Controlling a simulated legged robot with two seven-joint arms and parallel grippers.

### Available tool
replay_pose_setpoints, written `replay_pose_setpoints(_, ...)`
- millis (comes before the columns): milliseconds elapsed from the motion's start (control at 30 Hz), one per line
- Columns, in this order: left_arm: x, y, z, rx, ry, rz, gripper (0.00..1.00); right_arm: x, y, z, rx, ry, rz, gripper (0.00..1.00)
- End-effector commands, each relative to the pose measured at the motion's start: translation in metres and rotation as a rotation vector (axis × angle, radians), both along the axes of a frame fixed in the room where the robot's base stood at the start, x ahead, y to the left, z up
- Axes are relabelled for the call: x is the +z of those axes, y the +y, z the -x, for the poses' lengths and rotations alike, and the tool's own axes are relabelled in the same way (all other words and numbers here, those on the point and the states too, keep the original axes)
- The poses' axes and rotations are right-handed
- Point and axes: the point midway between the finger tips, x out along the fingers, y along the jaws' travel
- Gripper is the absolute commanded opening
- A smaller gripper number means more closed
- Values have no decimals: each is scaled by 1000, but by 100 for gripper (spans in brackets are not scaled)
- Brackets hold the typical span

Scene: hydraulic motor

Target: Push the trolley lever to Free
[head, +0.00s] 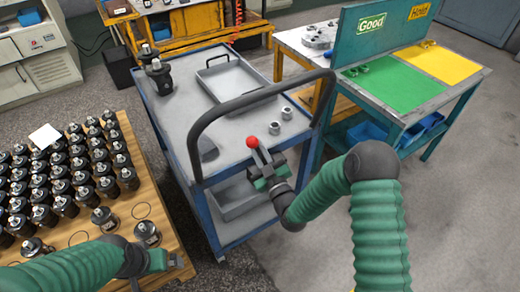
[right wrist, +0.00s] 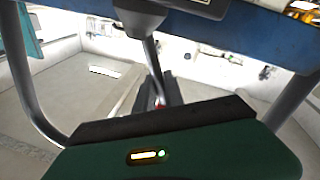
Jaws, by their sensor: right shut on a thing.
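The blue-framed trolley (head: 192,112) with a grey top stands in the middle of the head view. Its lever (head: 261,154), a grey arm with a red ball knob (head: 252,142), is at the near end, below the black push handle (head: 222,108). My right gripper (head: 264,168) is shut on the lever just below the knob. In the right wrist view the lever (right wrist: 151,58) runs down to my right gripper (right wrist: 165,98), and only a bit of red shows between the dark fingers. My left gripper (head: 176,262) is low at the left, over the wooden table's corner, away from the trolley; its fingers are unclear.
The trolley top holds a grey tray (head: 200,75), black motors (head: 160,76) and small metal rings (head: 287,113). The wooden table (head: 165,212) at left is crowded with motors. A green and yellow sorting table (head: 398,82) stands at right. Floor at lower right is clear.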

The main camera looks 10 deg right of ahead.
Motion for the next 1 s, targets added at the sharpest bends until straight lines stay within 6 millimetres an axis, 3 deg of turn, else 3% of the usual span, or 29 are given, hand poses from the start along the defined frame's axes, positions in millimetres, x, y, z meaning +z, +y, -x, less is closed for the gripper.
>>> replay_pose_setpoints(467,-1,0,0,0,0,0,100,-4,2,1,3,4,14,0)
replay_pose_setpoints(500,-1,0,0,0,0,0,100,-4,2,1,3,4,14,19)
replay_pose_setpoints(633,-1,0,0,0,0,0,100,-3,2,1,3,2,13,35)
replay_pose_setpoints(1000,-1,0,0,0,0,0,100,-3,0,6,2,-1,13,35)
